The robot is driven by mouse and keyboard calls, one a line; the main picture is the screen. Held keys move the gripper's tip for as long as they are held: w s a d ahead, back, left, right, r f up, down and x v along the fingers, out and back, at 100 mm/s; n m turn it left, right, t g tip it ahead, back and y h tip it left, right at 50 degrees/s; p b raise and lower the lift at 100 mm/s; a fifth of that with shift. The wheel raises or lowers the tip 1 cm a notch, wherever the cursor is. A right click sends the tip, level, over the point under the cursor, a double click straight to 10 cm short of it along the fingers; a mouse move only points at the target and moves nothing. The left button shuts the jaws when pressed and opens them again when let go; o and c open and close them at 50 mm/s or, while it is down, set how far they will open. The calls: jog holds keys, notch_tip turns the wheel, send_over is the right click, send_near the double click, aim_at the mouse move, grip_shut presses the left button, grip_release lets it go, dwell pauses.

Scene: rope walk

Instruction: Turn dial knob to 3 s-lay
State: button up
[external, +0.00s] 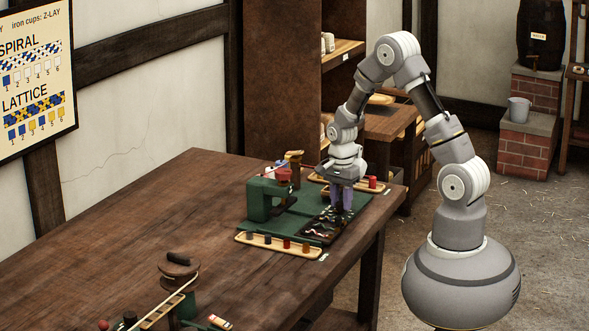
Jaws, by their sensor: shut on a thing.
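A green machine (264,199) with a raised block and a red round top part (284,174) stands on the wooden table. My gripper (341,211) points down with its purplish fingers low over a dark tray-like panel (313,237) on the machine's right side. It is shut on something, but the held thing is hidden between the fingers. Small coloured pieces or marks show on the panel around the fingertips. I cannot pick out the dial knob or read any of its settings at this size.
A wooden rack (277,245) with several coloured spools lies along the front of the machine. A red spool (372,182) stands on another rack behind my gripper. A winding device (178,275) is at the near left. The table's left middle is clear.

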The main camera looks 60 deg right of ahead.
jog(key=shift+n, duration=0.4)
jog(key=n+p, duration=0.2)
jog(key=n, duration=0.2)
jog(key=shift+r+n, duration=0.1)
jog(key=shift+n, duration=0.3)
jog(key=n+p, duration=0.2)
jog(key=n, duration=0.4)
jog(key=n+p, duration=0.2)
jog(key=n, duration=0.4)
jog(key=shift+n, duration=0.4)
jog(key=n+p, duration=0.2)
jog(key=n, duration=0.3)
jog(key=shift+n, duration=0.3)
jog(key=o, duration=1)
jog(key=shift+o, duration=0.2)
